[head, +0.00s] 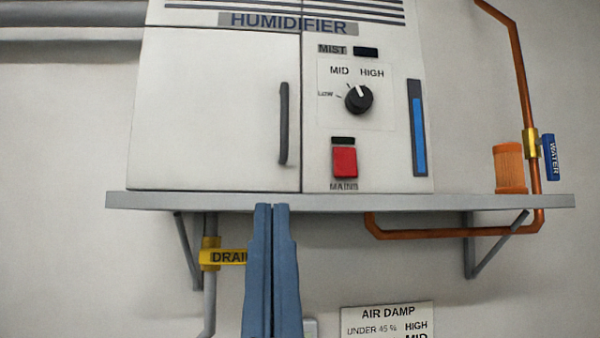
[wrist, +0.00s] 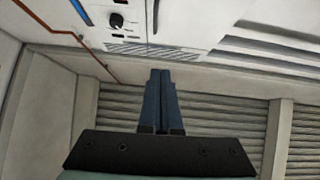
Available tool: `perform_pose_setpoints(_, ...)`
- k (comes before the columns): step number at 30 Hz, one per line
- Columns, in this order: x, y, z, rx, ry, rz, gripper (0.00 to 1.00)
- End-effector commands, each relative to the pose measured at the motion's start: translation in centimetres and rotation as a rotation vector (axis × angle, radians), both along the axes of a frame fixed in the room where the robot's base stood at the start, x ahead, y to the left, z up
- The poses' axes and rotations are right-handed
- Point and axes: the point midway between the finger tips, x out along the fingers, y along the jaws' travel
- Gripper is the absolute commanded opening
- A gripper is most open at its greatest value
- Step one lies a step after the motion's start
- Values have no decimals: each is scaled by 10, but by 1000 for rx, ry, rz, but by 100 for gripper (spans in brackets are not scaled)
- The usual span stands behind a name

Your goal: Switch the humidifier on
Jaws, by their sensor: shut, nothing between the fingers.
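The humidifier (head: 225,115) is a white cabinet on a grey shelf in the head view. Its red MAINS switch (head: 344,162) is at the lower right, with a dark lamp window (head: 343,140) above. The MIST window (head: 366,51) is dark. A blue level gauge (head: 419,135) stands at right. My gripper (head: 271,207) is shut and empty, in front of the shelf edge, left of and below the MAINS switch. It also shows in the wrist view (wrist: 161,72), with the humidifier (wrist: 200,20) beyond.
The shelf (head: 480,203) runs under the humidifier. A yellow DRAIN handle (head: 225,258) is partly hidden by my gripper. A blue WATER handle (head: 551,157) and copper pipe (head: 515,50) are at right. An AIR DAMP sign (head: 387,315) hangs below, cut off.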

Motion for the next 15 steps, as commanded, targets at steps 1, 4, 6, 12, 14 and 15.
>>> perform_pose_setpoints(1, 9, -11, 4, -1, 10, -4, 0)
perform_pose_setpoints(4, 31, -34, 10, -5, 43, 3, 0)
perform_pose_setpoints(6, 45, -52, 14, -7, 70, 12, 0)
perform_pose_setpoints(12, 72, -98, 21, -5, 144, 25, 0)
perform_pose_setpoints(14, 75, -106, 22, -4, 157, 28, 0)
perform_pose_setpoints(15, 77, -109, 23, -3, 164, 30, 0)
